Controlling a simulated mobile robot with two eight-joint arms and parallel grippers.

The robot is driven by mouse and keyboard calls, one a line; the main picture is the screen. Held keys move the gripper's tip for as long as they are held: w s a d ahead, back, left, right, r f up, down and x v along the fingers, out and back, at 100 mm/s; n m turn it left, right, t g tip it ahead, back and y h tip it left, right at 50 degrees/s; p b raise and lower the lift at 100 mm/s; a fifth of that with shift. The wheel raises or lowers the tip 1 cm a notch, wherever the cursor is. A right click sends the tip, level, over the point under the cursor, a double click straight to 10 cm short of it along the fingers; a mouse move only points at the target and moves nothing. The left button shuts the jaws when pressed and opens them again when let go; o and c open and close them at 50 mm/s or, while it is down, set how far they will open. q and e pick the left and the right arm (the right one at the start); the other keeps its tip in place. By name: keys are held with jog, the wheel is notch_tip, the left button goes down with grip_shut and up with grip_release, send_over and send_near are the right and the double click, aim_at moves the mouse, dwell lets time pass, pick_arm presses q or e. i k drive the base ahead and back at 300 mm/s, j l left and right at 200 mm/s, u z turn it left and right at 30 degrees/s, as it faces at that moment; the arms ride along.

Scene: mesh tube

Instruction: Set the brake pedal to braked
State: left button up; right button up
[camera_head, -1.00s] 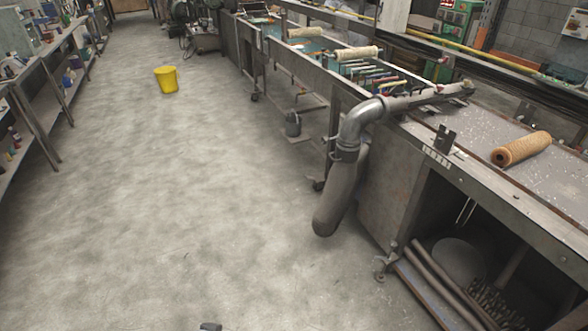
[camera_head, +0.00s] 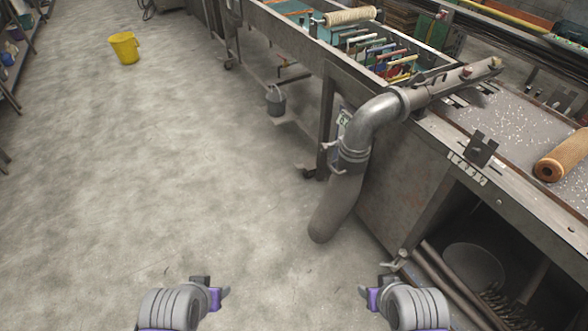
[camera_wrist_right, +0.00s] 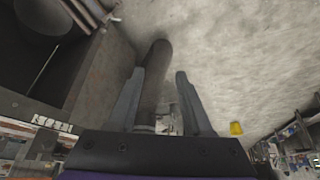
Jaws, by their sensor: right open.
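A small metal foot with a lever-like part (camera_head: 396,261) shows at the bench's lower front corner. It may be the brake pedal, but it is too small to tell, and I cannot read its setting. My right gripper (camera_head: 369,294) is just below and left of it in the head view, apart from it as far as I can see. In the right wrist view its fingers (camera_wrist_right: 160,75) are spread, with nothing visibly gripped. My left gripper (camera_head: 222,292) is low over the floor at left. Its jaws are too small and edge-on to judge.
A grey bent tube (camera_head: 340,195) hangs from the bench in front of me and shows beyond the right fingers in the wrist view (camera_wrist_right: 156,72). The metal bench (camera_head: 400,195) fills the right. A yellow bucket (camera_head: 125,48) stands far left. The floor at left is clear.

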aim_at(300, 167)
jog(key=i+j, duration=0.25)
jog(key=i, duration=0.25)
jog(key=i+j+u, duration=0.1)
jog(key=i, duration=0.4)
jog(key=i+j, duration=0.3)
jog(key=i, duration=0.2)
jog(key=i+j+u, duration=0.1)
jog(key=i, duration=0.4)
jog(key=i+j, duration=0.25)
jog(key=i, duration=0.25)
jog(key=u, duration=0.05)
